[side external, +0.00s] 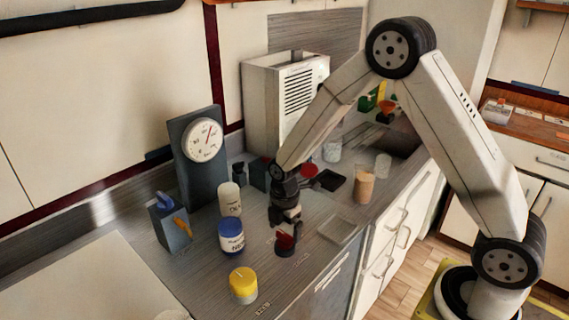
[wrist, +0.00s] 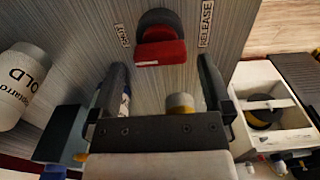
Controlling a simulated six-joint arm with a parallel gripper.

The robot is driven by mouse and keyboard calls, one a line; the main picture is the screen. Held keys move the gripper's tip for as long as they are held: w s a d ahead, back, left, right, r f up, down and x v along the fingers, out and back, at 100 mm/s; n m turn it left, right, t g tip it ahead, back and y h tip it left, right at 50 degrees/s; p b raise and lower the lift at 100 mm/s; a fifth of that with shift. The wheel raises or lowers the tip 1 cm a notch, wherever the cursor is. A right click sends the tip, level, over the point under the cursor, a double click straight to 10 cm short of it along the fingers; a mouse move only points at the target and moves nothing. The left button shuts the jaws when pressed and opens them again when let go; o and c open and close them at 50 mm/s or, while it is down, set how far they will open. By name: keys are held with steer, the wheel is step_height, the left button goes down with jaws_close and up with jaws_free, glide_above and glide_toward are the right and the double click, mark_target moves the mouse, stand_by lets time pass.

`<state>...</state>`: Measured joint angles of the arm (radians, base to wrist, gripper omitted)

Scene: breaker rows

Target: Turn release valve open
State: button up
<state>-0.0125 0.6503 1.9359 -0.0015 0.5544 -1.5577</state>
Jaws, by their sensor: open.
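The release valve is a red bar handle (wrist: 162,52) on a dark round base, set on the grey counter between two printed labels. The label on its right reads RELEASE (wrist: 206,24); the left one is hard to read. In the side view the red valve (side external: 286,242) sits directly below my gripper (side external: 287,222). In the wrist view my gripper (wrist: 162,72) is open, its fingers on either side of the handle's line. Whether they touch the handle or how far above it they are, I cannot tell.
A blue-lidded jar (side external: 231,237) and a yellow-lidded jar (side external: 243,285) stand left of the valve. A dial gauge (side external: 203,140) stands behind, near a grey switch box (side external: 170,228). A shallow clear tray (side external: 342,231) lies to the right.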

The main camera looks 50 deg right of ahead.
steer(key=shift+f, duration=1)
steer(key=c, duration=1.1)
